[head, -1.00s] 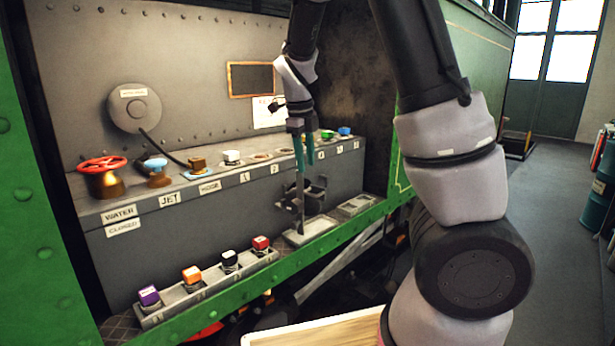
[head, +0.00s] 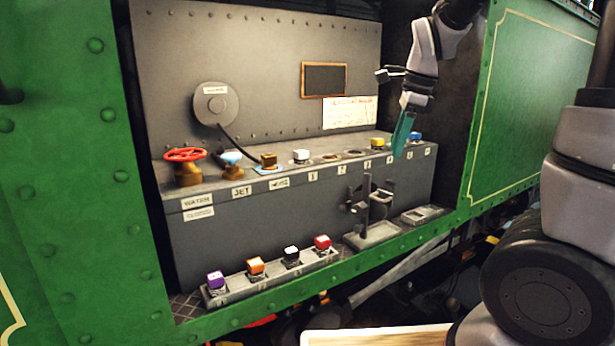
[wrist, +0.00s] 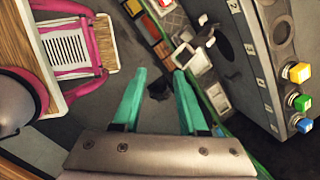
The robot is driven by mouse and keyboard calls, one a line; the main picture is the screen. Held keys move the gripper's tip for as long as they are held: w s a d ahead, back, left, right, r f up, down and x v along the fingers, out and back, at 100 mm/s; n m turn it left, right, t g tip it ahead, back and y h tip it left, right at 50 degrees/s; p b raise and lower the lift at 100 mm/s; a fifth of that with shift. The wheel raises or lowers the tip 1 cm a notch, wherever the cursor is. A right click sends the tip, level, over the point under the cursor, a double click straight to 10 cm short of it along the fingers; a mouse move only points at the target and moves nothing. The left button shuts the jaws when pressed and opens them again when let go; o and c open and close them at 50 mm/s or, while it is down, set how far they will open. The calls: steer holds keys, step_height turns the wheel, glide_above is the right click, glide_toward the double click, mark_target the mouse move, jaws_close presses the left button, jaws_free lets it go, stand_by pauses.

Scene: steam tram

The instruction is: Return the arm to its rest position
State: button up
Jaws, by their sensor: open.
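My gripper (head: 403,135) shows in the head view with its teal fingers pointing down in front of the right end of the grey console. It hides the spot between a yellow knob (head: 377,143) and a blue knob (head: 415,137). In the wrist view my gripper (wrist: 160,72) has its two teal fingers spread, with nothing between them. The green knob (wrist: 302,103) shows there off to the right, apart from the fingers. My larger arm links fill the right of the head view.
The console (head: 300,215) bears a red valve wheel (head: 185,155) and several knobs. A lever stand (head: 370,236) rises before it. The green tram side (head: 535,110) borders it. A pink chair (wrist: 70,45) stands left in the wrist view. Open floor (wrist: 130,28) lies between.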

steer(key=s+d+r+n+t, duration=0.1)
steer(key=s+r+n+t, duration=0.1)
steer(key=s+r+n, duration=0.2)
steer(key=s+r+n+t, duration=0.3)
steer(key=s+r+n, duration=0.1)
steer(key=s+n, duration=0.6)
steer(key=shift+s+d+n, duration=0.35)
steer(key=shift+s+n, duration=0.05)
steer(key=shift+n, duration=0.6)
